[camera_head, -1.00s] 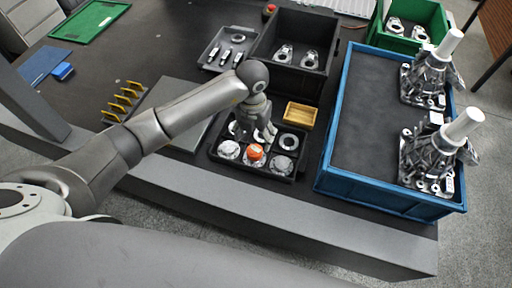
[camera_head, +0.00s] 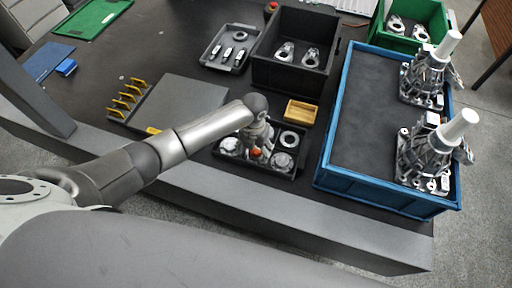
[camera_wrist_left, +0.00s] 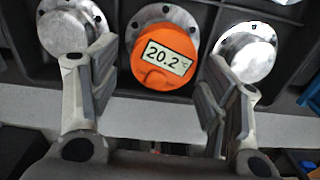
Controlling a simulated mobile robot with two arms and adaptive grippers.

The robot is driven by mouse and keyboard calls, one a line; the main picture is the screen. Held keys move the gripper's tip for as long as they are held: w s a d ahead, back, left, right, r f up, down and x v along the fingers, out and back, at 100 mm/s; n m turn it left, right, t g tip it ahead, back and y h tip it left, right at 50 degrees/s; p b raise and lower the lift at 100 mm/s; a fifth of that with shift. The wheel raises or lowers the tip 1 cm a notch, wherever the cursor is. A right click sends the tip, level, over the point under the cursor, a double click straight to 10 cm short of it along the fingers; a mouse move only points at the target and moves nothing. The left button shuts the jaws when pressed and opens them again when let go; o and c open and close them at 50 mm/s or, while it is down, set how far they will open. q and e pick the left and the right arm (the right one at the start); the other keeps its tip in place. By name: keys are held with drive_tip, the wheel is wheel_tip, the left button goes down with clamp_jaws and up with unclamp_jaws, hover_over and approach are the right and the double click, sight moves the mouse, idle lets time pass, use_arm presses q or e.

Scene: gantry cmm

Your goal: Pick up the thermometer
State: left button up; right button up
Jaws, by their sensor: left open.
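The thermometer, a round orange device with a display reading 20.2 °C, shows in the left wrist view (camera_wrist_left: 164,60). It sits on a metal flanged disc in the front middle compartment of a black divided tray (camera_head: 298,170). In the head view only a bit of its orange (camera_head: 256,152) shows behind my left gripper (camera_head: 257,146). In the left wrist view, my left gripper's open fingers (camera_wrist_left: 156,75) stand left and right of the thermometer, with nothing held. I cannot tell whether they touch it. My right gripper is not in view.
Metal flanged parts (camera_wrist_left: 72,30) sit on both sides of the thermometer. A yellow box (camera_head: 300,111) lies behind the tray. A blue bin (camera_head: 385,198) with metal assemblies is at the right, a black bin (camera_head: 292,78) behind. A flat grey plate (camera_head: 185,95) lies left.

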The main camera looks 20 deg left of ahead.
use_arm(q)
drive_tip(key=shift+f, duration=0.1)
drive_tip(key=shift+c, duration=0.2)
drive_tip(key=c, duration=1.1)
